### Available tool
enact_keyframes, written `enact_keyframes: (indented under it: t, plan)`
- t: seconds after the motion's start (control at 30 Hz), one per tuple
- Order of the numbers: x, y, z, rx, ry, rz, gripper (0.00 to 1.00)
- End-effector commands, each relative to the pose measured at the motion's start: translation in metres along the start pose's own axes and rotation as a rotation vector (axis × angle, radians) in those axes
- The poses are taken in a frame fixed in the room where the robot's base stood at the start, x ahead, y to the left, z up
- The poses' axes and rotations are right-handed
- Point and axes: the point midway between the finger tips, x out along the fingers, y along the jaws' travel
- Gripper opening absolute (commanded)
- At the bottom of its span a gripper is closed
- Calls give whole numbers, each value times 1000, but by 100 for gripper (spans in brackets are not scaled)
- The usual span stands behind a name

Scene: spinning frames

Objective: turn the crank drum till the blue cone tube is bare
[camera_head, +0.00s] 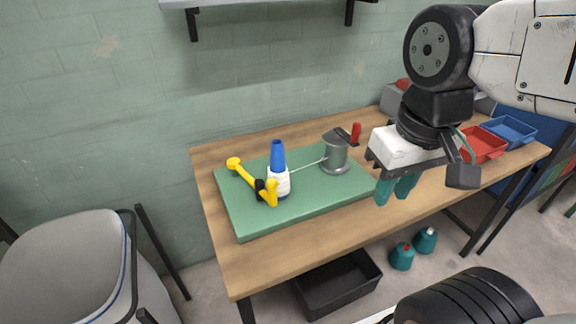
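The blue cone tube (278,156) stands upright on a green board (237,216) on the table. White yarn (279,181) is still wound around its lower part, and the upper part is bare blue. A white thread runs from it to the grey crank drum (335,158), which stands on the same board to the right. The crank has a dark arm and a red handle (356,132) at its top. My gripper (397,190) hangs to the right of the drum, with its teal fingers pointing down, apart from the handle. The fingers overlap in this view, so their opening is unclear.
A yellow part (252,178) with a black joint lies beside the cone's left side. Red (484,144) and blue (512,131) bins sit at the table's right end. A shelf hangs above.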

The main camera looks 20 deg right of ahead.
Motion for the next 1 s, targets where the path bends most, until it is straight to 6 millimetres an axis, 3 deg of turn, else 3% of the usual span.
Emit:
enact_keyframes:
  t: [0.13,0.23,0.47,0.7,0.9,1.0]
  plan:
    - [11,8,-8,32,-68,2,41]
    - [14,16,-32,68,-123,3,41]
    - [25,49,-117,212,-198,7,41]
    - [52,94,-213,394,-211,17,41]
    - [59,120,-276,515,-154,27,41]
    - [50,122,-289,564,-108,29,41]
